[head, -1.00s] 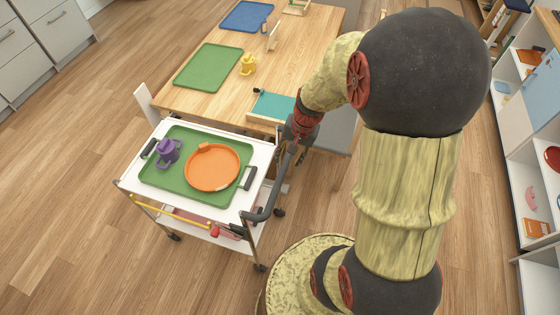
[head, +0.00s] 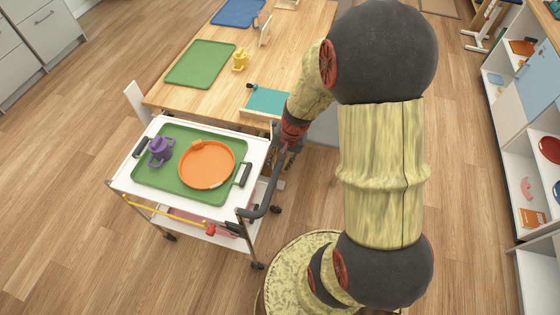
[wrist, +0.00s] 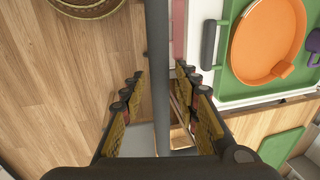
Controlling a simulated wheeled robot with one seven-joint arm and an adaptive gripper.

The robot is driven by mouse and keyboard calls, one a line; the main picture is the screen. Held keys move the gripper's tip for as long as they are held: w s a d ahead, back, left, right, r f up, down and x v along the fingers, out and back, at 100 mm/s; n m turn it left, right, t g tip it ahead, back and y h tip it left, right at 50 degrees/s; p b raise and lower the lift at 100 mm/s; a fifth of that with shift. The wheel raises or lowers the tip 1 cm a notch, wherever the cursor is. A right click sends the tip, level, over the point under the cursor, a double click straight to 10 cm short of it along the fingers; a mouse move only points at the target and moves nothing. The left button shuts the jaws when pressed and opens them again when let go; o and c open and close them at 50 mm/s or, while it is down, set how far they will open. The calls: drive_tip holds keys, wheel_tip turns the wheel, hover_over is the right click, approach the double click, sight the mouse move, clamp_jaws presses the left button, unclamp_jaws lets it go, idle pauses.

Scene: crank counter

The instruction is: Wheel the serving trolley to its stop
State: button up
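The white serving trolley (head: 258,150) stands against the near end of the wooden table. Its dark handle bar (head: 272,190) is on its right side and runs vertically through the wrist view (wrist: 157,60). My gripper (head: 290,158) is at the far part of this handle. In the wrist view its fingers (wrist: 158,88) are open, one on each side of the bar, with gaps showing. A white upright board (head: 134,101) stands behind the trolley's far left corner.
The wooden table (head: 190,98) bears a green mat (head: 200,64), a yellow pot (head: 240,60) and a teal-topped item (head: 268,101). Open shelves (head: 510,130) stand at the right. Wooden floor is free left of the trolley and between my arm and the shelves.

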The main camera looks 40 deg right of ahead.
drive_tip(key=c, duration=0.6)
clamp_jaws()
